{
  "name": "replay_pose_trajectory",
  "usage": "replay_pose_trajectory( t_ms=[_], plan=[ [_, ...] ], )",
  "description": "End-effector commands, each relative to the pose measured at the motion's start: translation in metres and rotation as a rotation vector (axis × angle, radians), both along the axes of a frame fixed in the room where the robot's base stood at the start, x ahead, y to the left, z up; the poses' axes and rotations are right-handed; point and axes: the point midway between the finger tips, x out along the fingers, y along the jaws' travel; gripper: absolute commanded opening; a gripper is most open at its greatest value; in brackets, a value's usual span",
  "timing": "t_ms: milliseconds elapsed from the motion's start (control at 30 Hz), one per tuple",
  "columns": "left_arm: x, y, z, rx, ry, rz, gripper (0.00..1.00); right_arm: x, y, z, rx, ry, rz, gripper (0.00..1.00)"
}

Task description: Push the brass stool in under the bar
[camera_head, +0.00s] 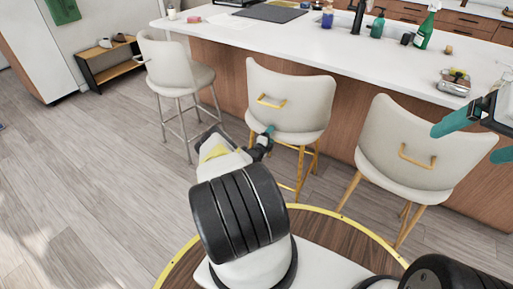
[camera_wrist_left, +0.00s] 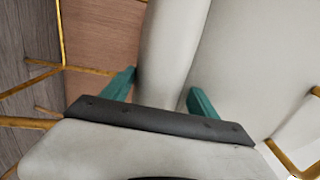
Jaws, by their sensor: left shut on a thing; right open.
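The middle stool (camera_head: 290,100) has a cream shell seat, brass-coloured legs and a brass handle on its backrest. It stands before the white-topped bar (camera_head: 320,45). My left gripper (camera_head: 268,133) is at the lower left edge of its backrest. In the left wrist view, the teal fingers of my left gripper (camera_wrist_left: 162,92) are shut on the cream shell (camera_wrist_left: 172,50), one on each side of its edge. Brass legs (camera_wrist_left: 30,85) and the brass handle (camera_wrist_left: 290,150) show there too. My right gripper (camera_head: 466,145) is open and empty, above the right stool.
A similar cream stool with brass-coloured legs (camera_head: 410,150) stands to the right. A cream stool with grey metal legs (camera_head: 177,75) stands to the left. Bottles (camera_head: 377,25) and a dark mat (camera_head: 270,12) are on the bar. The wooden floor (camera_head: 90,170) at left is clear.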

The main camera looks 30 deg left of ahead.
Motion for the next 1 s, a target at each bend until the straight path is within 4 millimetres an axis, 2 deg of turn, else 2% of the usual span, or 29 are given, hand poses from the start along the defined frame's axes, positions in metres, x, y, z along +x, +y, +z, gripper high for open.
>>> replay_pose_trajectory(
  t_ms=[333, 367, 467, 1000],
  plan=[
    [-0.0026, -0.0021, -0.0046, -0.001, 0.008, -0.003, 0.00, -0.0004, 0.0000, 0.0002, 0.000, -0.001, 0.000, 0.91],
    [-0.0027, -0.0021, -0.0047, -0.001, 0.008, -0.003, 0.70, -0.0004, 0.0000, 0.0002, 0.000, -0.001, 0.000, 0.91],
    [-0.0027, -0.0015, -0.0043, -0.001, 0.007, -0.002, 0.90, -0.0004, 0.0000, 0.0002, 0.000, -0.001, 0.000, 0.91],
    [-0.0045, 0.0006, -0.0030, -0.001, 0.005, 0.001, 0.91, -0.0004, 0.0000, 0.0002, 0.000, -0.001, 0.000, 0.91]
  ],
)
